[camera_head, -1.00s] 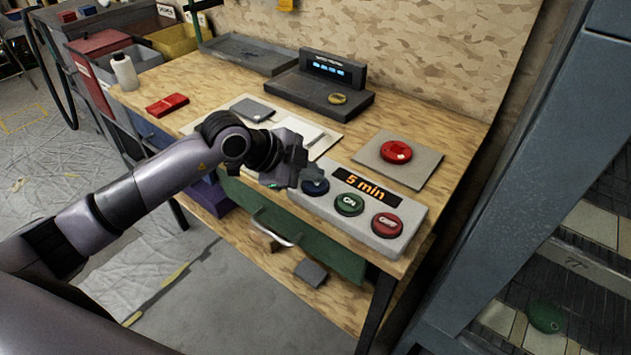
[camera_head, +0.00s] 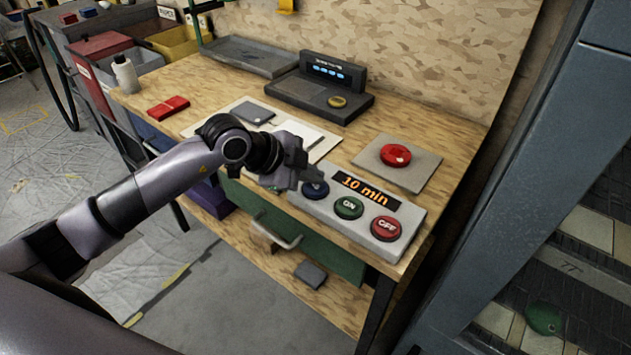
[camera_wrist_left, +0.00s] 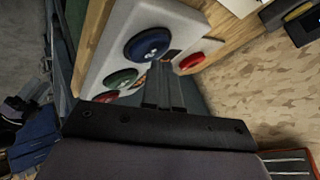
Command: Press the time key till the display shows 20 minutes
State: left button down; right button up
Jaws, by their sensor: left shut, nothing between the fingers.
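A grey control panel (camera_head: 337,222) sits at the front edge of the wooden bench. Its display (camera_head: 366,190) reads "10 min" in orange. A blue key (camera_head: 315,191) is left of a green ON key (camera_head: 348,208) and a red OFF key (camera_head: 386,228). My left gripper (camera_head: 316,178) is shut and empty, with its tips at the blue key, partly covering it. In the left wrist view the fingertips (camera_wrist_left: 163,66) are beside the blue key (camera_wrist_left: 147,44); I cannot tell whether they touch it. My right gripper is not in view.
A red round button (camera_head: 395,155) on a grey plate lies behind the panel. A dark device (camera_head: 318,95) with a blue display stands at the back. A red block (camera_head: 168,107) and a white bottle (camera_head: 125,75) are at the left. A grey metal frame (camera_head: 510,190) stands right of the bench.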

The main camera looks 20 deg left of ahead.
aim_at(311, 188)
pick_arm(q)
jog(key=shift+r, duration=0.3)
notch_tip(311, 188, up, 5)
jog(key=p, duration=0.5)
jog(key=shift+r, duration=0.1)
dwell(0.7)
